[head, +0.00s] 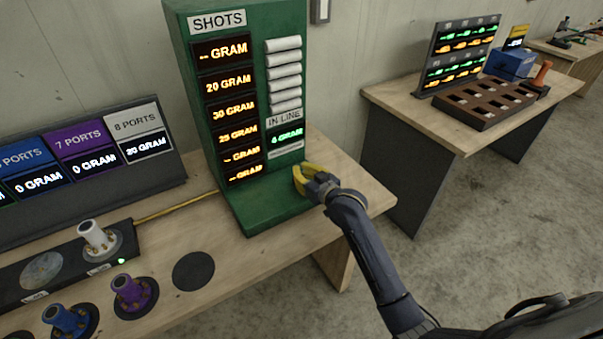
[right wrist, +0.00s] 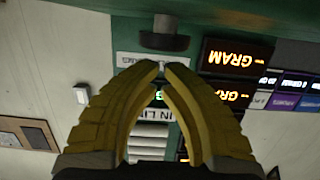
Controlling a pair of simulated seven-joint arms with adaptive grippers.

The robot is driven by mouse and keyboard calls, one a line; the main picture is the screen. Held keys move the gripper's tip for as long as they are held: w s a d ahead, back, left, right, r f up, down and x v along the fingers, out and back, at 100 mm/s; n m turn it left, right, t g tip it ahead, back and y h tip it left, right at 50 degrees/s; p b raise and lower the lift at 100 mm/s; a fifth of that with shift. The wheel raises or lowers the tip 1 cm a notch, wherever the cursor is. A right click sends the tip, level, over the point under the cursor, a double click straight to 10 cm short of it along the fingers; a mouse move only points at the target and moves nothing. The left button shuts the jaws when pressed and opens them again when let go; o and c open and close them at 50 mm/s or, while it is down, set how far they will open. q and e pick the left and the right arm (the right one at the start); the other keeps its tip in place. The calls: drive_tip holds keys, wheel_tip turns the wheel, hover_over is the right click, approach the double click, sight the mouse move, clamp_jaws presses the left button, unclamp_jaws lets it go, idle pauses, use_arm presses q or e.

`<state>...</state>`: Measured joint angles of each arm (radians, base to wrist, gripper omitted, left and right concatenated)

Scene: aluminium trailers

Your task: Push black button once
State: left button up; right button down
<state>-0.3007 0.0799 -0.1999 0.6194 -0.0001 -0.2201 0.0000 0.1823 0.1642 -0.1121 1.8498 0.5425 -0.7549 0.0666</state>
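A black button (right wrist: 164,34) sticks out of the green panel in the right wrist view, just beyond the fingertips. In the head view I cannot make it out; my right gripper covers that part of the panel. My right gripper (head: 304,178) has yellow fingers and is at the lower right of the green SHOTS dispenser (head: 262,206). In the right wrist view the right gripper (right wrist: 162,66) has its fingertips almost together, with nothing between them. The tips point at the panel near the button; I cannot tell whether they touch it. My left gripper is not in view.
A display of ports (head: 80,158) and several coloured knobs, including a white one (head: 98,238), stand left of the dispenser on the wooden table (head: 215,305). A second table (head: 400,98) at the right carries a display rack and a brown tray (head: 472,119). Open floor lies between.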

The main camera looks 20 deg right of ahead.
drive_tip(key=shift+f, duration=0.3)
drive_tip(key=shift+f, duration=0.95)
drive_tip(key=shift+r, duration=0.55)
drive_tip(key=r, duration=0.1)
drive_tip(key=s+r, duration=0.1)
drive_tip(key=r, duration=0.1)
drive_tip(key=shift+s+d+r, duration=0.1)
drive_tip(key=shift+d, duration=0.1)
drive_tip(key=v, duration=0.9)
idle(2.0)
